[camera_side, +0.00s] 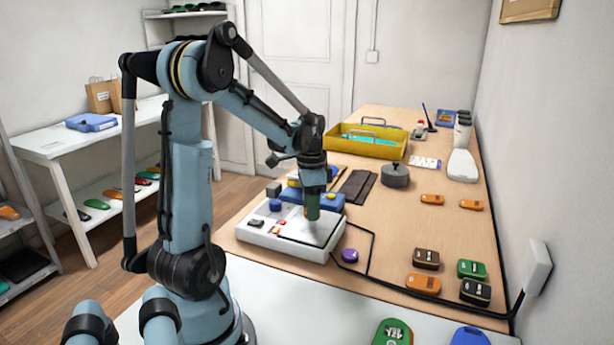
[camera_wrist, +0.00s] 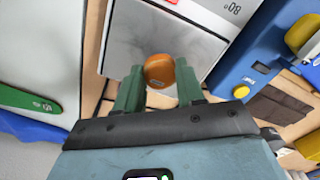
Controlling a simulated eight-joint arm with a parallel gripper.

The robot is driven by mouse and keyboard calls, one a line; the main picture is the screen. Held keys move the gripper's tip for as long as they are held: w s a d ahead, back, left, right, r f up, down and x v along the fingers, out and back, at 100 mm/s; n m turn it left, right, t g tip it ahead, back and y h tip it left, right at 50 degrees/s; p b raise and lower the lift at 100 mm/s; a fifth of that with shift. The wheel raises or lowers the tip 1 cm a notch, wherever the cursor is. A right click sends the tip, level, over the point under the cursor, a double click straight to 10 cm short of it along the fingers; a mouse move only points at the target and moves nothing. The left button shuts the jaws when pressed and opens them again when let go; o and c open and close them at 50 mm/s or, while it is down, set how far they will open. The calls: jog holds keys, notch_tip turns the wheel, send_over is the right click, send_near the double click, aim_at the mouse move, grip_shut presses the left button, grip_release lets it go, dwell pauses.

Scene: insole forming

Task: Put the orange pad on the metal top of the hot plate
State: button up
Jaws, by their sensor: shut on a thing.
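The orange pad (camera_wrist: 159,71) is in the wrist view, between the two green fingers of my gripper (camera_wrist: 160,84), which is shut on it. Behind the pad in that view is the grey metal top (camera_wrist: 128,38) of the hot plate. In the side view my gripper (camera_side: 312,207) points down over the metal top (camera_side: 322,228) of the white hot plate (camera_side: 262,238). The held pad cannot be made out there. I cannot tell whether the pad touches the metal.
A blue device (camera_side: 330,199) stands right behind the hot plate. A purple piece (camera_side: 349,256) and a black cable (camera_side: 371,256) lie to its right. Several orange, green and dark pads, such as one orange pad (camera_side: 423,284), lie further right. A yellow tray (camera_side: 385,148) stands at the back.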

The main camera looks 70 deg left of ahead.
jog(key=shift+f, duration=1)
jog(key=shift+f, duration=0.1)
jog(key=o, duration=1)
notch_tip(320, 180, up, 12)
jog(key=d+f+n+t, duration=0.1)
jog(key=d+t, duration=0.2)
jog(key=d, duration=0.9)
jog(key=w+d+f+n+t, duration=0.1)
jog(key=d+t, duration=0.3)
jog(key=d, duration=0.8)
jog(key=shift+w+f, duration=0.15)
jog(key=shift+f, duration=0.65)
jog(key=shift+a, duration=0.1)
